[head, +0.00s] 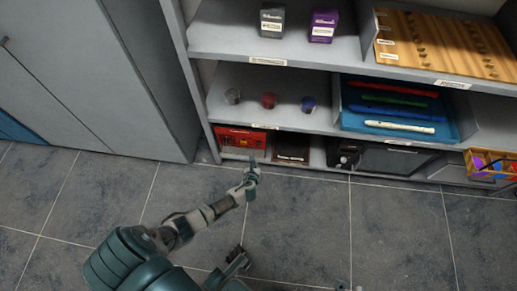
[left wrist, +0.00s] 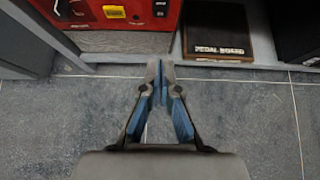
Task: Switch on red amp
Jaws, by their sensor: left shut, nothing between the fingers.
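The red amp (head: 243,139) stands on the lowest shelf, at its left end. In the left wrist view the red amp (left wrist: 125,14) is at the top, with a yellow label, dark controls and a grey lower front; its upper part is cut off. My left gripper (head: 252,167) is in front of the shelf, just below and right of the amp in the head view, apart from it. In the left wrist view the left gripper (left wrist: 160,66) has its fingertips together, empty, over the floor below the shelf edge.
A dark pedal board box (head: 291,150) lies right of the amp, and it also shows in the left wrist view (left wrist: 216,27). A black device (head: 390,160) stands further right. A grey cabinet (head: 95,75) stands left. The tiled floor (head: 300,225) in front is mostly clear.

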